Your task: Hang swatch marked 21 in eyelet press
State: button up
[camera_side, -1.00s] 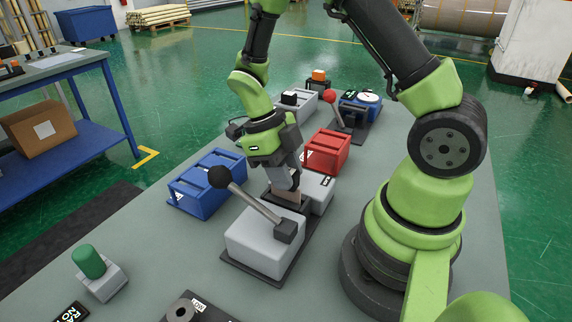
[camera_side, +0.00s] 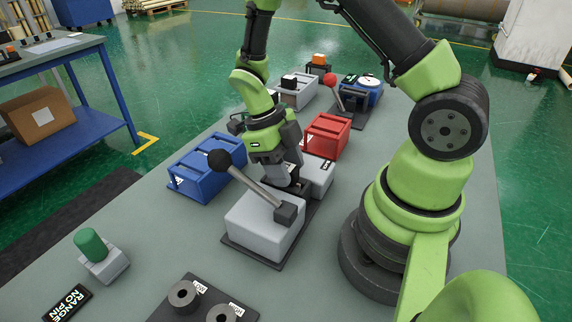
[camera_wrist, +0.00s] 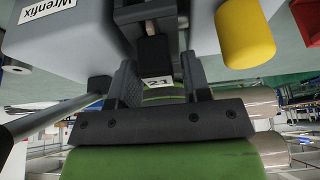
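The swatch with a white tag marked 21 (camera_wrist: 158,82) shows between the fingertips in the wrist view, below a dark block. My gripper (camera_wrist: 160,80) has its two fingers apart on either side of the tag, with a gap at the right finger. The grey press (camera_side: 263,228) stands in front of my gripper in the side view, its black-knobbed lever slanting up to the left. In the wrist view a grey body marked Wrenfix (camera_wrist: 60,35) fills the upper left. In the side view the press hides the swatch.
A blue rack (camera_side: 200,174) stands left of the gripper, a red rack (camera_side: 327,135) behind it. A yellow knob (camera_wrist: 245,35) is close to the right finger. A green-topped block (camera_side: 100,257) and dark rolls (camera_side: 184,296) lie in front.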

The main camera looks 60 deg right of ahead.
jog(key=shift+a+r, duration=0.1)
jog(key=v, duration=0.9)
jog(key=shift+r, duration=0.35)
jog(key=shift+w, duration=0.15)
jog(key=s+a+r+n+t, duration=0.1)
jog(key=s+r+n+t, duration=0.2)
jog(key=n, duration=0.7)
jog(key=s+a+r+n+t+y, duration=0.1)
jog(key=s+r+n+t, duration=0.3)
jog(key=n, duration=0.7)
jog(key=s+a+r+n+t+y, duration=0.1)
jog(key=s+a+r+n+t, duration=0.2)
jog(key=r+n, duration=0.4)
jog(key=s+n+t, duration=0.1)
jog(key=n, duration=0.3)
jog(key=shift+r+t, duration=0.3)
jog(key=shift+t, duration=0.1)
